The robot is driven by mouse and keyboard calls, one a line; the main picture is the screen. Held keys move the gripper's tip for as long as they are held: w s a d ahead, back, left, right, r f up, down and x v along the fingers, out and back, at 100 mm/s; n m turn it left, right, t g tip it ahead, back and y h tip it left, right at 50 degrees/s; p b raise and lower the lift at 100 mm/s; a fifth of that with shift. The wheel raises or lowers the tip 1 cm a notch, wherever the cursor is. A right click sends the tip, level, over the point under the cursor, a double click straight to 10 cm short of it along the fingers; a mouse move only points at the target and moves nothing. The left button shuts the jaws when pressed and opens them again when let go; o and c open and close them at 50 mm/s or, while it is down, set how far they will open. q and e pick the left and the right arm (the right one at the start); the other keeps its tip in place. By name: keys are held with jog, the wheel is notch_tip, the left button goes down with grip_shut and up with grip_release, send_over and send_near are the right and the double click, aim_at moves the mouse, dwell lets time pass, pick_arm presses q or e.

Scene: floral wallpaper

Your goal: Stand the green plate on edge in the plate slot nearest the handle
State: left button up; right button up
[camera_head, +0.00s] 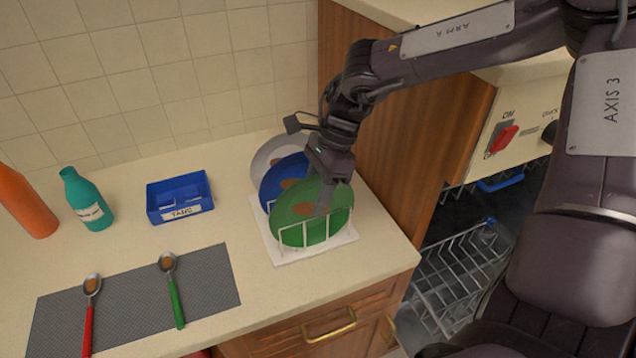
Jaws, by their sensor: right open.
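The green plate (286,224) stands on edge, a little tilted, in the front of the white wire plate rack (284,257) on the counter. It has a brown smear on its face. A blue plate (268,186) and a white plate (262,163) stand behind it in the same rack. My right gripper (322,196) is open at the upper right of the green plate, with a finger in front of its face. Whether it touches the plate I cannot tell. The exact slot is partly hidden by the plates. My left gripper is not in view.
A blue tray (180,198), a teal bottle (86,200) and an orange bottle (25,203) stand to the left. A grey mat (130,301) bears red and green spoons. A brass drawer handle (329,327) is below the counter. An open dishwasher rack (455,285) is at right.

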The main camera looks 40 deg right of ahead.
aim_at(316, 178)
jog(key=shift+c, duration=0.4)
grip_shut()
jog(key=shift+r+p, duration=0.55)
jog(key=shift+r, duration=1.05)
jog(key=shift+r+p, duration=2.85)
jog(key=shift+r, duration=2.1)
